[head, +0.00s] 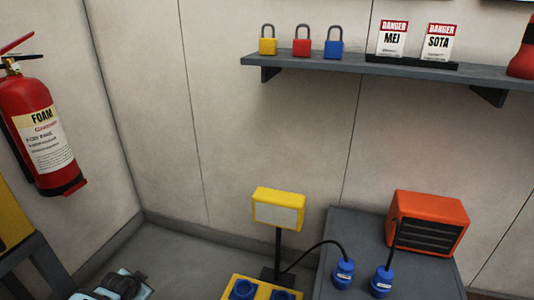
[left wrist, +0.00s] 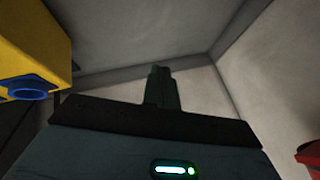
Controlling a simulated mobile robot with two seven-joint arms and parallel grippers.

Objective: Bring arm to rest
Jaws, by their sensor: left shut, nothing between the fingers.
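My left gripper (left wrist: 161,82) shows in the left wrist view with its dark fingers together and nothing between them. It points toward the pale wall and the floor edge, touching nothing that I can see. In the head view a light-blue and dark part of my left arm (head: 118,286) shows at the bottom left, low over the floor. The gripper's fingers cannot be made out there. My right arm and gripper are in neither view.
A yellow socket box (head: 262,287) stands at bottom centre, near a grey cabinet (head: 345,224) with an orange heater-like unit (head: 428,226) and blue plugs. A fire extinguisher (head: 42,130) hangs left. A wall shelf (head: 350,68) holds padlocks and danger tags. Floor between (head: 185,250) is clear.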

